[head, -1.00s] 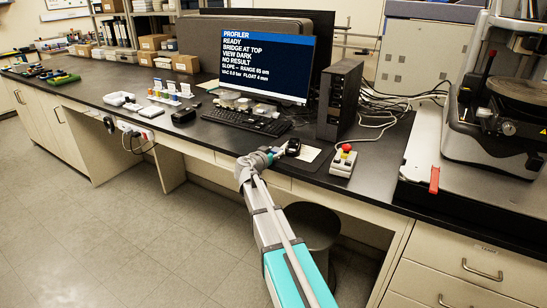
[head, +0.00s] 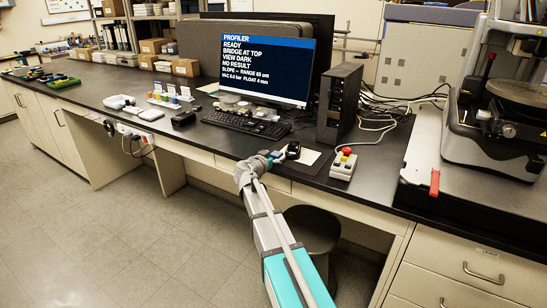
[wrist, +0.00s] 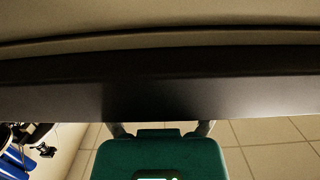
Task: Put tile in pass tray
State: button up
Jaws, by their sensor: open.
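I cannot make out a tile in either view. Small coloured trays lie at the far left of the bench, including a green one (head: 64,81); I cannot tell which is the pass tray. The profiler (head: 500,115) stands at the right.
The monitor (head: 266,60) reads READY, BRIDGE AT TOP, VIEW DARK, NO RESULT. A keyboard (head: 245,125), computer tower (head: 338,103) and button box (head: 343,165) stand near my gripper. A stool (head: 314,230) is below the bench. The left floor (head: 70,220) is clear.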

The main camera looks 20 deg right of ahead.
jog(key=shift+r, duration=0.15)
jog(key=p+v, duration=0.2)
jog(key=v, duration=1)
dwell(0.6)
jog(key=s+f+n+g+y, duration=0.4)
jog(key=s+f+g+y, duration=0.15)
jog(key=s+f, duration=0.65)
jog(key=s+a+f+n+g+y, duration=0.2)
jog(key=s+a+n+y, duration=0.1)
jog(key=s, duration=0.3)
jog(key=s+a+f+n+g+y, duration=0.1)
jog(key=s+a+n+g+y, duration=0.1)
jog(key=s+a, duration=0.4)
jog(key=shift+f+n+y, duration=0.4)
jog(key=shift+n+y, duration=0.3)
jog(key=shift+y, duration=0.45)
jog(key=shift+s+g, duration=0.1)
jog(key=shift+g, duration=0.15)
